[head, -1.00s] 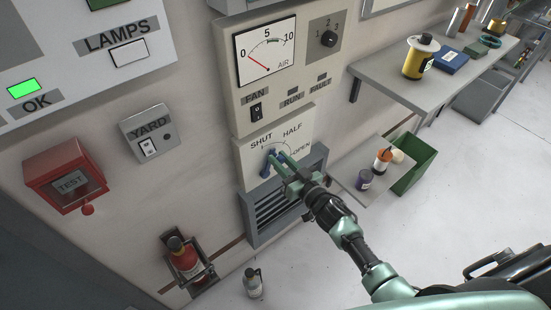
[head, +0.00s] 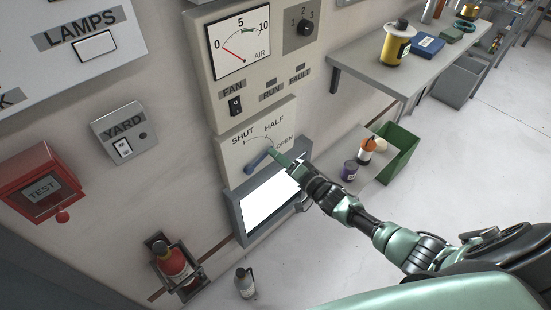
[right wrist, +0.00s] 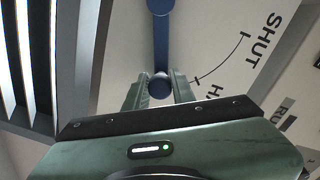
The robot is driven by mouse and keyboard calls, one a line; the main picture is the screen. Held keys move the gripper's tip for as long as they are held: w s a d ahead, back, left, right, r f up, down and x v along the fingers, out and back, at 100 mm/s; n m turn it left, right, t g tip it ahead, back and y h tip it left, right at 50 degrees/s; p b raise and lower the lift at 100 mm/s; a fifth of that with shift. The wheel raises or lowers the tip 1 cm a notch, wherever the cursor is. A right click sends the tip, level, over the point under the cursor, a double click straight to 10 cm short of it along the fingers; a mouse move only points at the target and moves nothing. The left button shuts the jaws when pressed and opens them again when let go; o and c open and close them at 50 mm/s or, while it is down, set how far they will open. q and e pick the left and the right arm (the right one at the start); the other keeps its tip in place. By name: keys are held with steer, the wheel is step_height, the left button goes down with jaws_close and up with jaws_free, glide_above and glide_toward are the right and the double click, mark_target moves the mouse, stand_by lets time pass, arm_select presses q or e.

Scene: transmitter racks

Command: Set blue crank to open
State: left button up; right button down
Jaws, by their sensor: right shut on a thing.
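The blue crank (head: 257,163) is on a pale panel (head: 232,156) marked SHUT, HALF and OPEN. In the head view its arm points up and right, toward the OPEN side. In the right wrist view the crank (right wrist: 161,45) hangs down from its hub, and its knob end is past the HALF tick. The OPEN mark is out of that view, so I cannot tell the exact alignment. My right gripper (head: 278,158) is shut on the crank's knob end, with one finger on each side in the wrist view (right wrist: 159,90). My left gripper is not in view.
A framed vent (head: 268,203) sits just below the panel and looks bright white. A small shelf (head: 374,180) and a green bin (head: 399,150) stand right of my arm. A grey bench (head: 365,70) runs along the upper right.

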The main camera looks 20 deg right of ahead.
steer(key=shift+d+f+m+b, duration=0.15)
steer(key=shift+f+m+b, duration=0.6)
steer(key=shift+f+m, duration=0.1)
steer(key=shift+d+f+m+b, duration=0.1)
steer(key=shift+f+m+b, duration=0.65)
steer(key=shift+m, duration=0.1)
steer(key=c, duration=1.2)
jaws_free()
steer(key=v, duration=0.7)
steer(key=shift+s+d, duration=0.15)
steer(key=shift+s, duration=0.15)
